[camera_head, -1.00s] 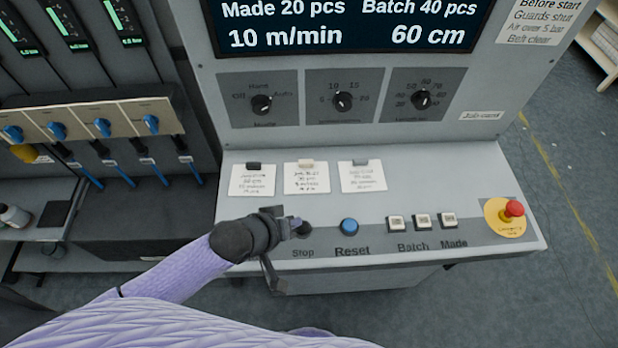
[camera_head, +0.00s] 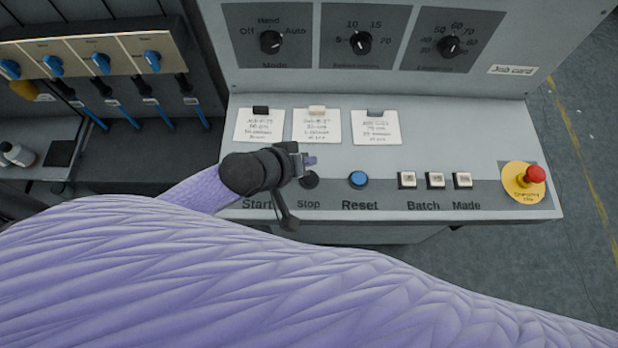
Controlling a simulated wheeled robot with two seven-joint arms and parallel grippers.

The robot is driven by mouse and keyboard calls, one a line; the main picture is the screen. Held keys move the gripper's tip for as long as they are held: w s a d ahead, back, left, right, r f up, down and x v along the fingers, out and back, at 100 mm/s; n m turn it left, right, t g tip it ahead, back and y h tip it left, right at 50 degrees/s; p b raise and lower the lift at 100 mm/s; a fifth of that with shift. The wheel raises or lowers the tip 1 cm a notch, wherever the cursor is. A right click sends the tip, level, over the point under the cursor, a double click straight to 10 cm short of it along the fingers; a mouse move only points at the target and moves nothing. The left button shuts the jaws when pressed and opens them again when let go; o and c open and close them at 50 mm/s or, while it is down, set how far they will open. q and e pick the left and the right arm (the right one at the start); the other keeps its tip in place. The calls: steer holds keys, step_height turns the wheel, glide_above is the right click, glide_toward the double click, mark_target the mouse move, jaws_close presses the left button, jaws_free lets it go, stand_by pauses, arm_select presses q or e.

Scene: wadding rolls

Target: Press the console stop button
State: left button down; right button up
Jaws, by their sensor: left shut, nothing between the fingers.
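The Stop button (camera_head: 310,180) is a dark round button on the sloping console shelf (camera_head: 400,150), above its "Stop" label. My left gripper (camera_head: 310,161) is shut and empty. Its fingertips show just above the Stop button in the picture; I cannot tell whether they touch it. The dark wrist covers the place above the "Start" label, so any button there is hidden. My right gripper is not in view.
A blue Reset button (camera_head: 359,179) stands right of Stop, then several small white Batch and Made buttons (camera_head: 435,180). A red emergency stop (camera_head: 535,174) sits on a yellow disc at the right. Job cards (camera_head: 317,126) lie behind.

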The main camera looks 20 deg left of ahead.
mark_target(306, 180)
arm_select(q)
step_height(306, 180, down, 5)
steer(key=b, duration=0.3)
steer(key=shift+b, duration=0.35)
steer(key=shift+f, duration=0.3)
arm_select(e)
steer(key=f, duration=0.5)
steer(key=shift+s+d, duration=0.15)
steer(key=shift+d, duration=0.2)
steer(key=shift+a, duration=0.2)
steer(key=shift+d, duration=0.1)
arm_select(q)
steer(key=shift+f, duration=0.4)
steer(key=shift+f+b, duration=0.3)
steer(key=shift+f, duration=0.1)
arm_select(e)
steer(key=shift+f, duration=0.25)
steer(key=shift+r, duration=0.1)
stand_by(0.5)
arm_select(q)
steer(key=shift+r+p, duration=0.85)
steer(key=shift+p, duration=0.2)
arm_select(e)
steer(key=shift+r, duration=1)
